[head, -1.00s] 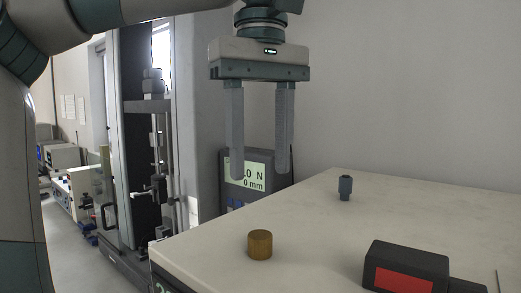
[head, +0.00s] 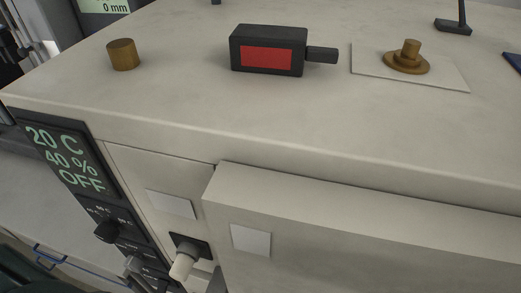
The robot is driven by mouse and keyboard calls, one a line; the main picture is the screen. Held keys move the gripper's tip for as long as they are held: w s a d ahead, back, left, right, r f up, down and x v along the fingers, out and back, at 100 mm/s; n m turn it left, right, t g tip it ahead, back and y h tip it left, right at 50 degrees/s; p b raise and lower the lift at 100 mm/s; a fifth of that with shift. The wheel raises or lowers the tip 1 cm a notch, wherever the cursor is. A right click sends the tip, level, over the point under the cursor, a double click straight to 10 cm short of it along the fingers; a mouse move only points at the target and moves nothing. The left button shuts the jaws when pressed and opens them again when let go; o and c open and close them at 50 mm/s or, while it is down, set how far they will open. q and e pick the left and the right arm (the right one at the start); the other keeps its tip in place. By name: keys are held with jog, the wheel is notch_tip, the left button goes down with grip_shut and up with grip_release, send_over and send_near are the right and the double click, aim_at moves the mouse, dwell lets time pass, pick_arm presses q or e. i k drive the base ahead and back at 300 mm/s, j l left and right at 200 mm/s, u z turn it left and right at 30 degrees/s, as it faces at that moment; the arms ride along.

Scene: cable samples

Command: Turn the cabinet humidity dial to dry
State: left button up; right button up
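The cabinet's front has a dark control panel at the left, with a display (head: 70,160) reading 20 C, 40 % and OFF. A greyer knob-like part (head: 133,265) shows lower down, near the bottom edge. I cannot tell which of these is the humidity dial or where it points. Neither of my grippers can be made out in this view.
On the cabinet top stand a brass cylinder (head: 123,55), a black box with a red face (head: 268,50) and a brass stepped piece (head: 407,58) on a pale plate. A pale-gripped handle (head: 183,262) projects beside the raised door (head: 350,235). The top's front strip is clear.

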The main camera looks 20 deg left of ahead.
aim_at(135, 264)
jog(key=k, duration=1.5)
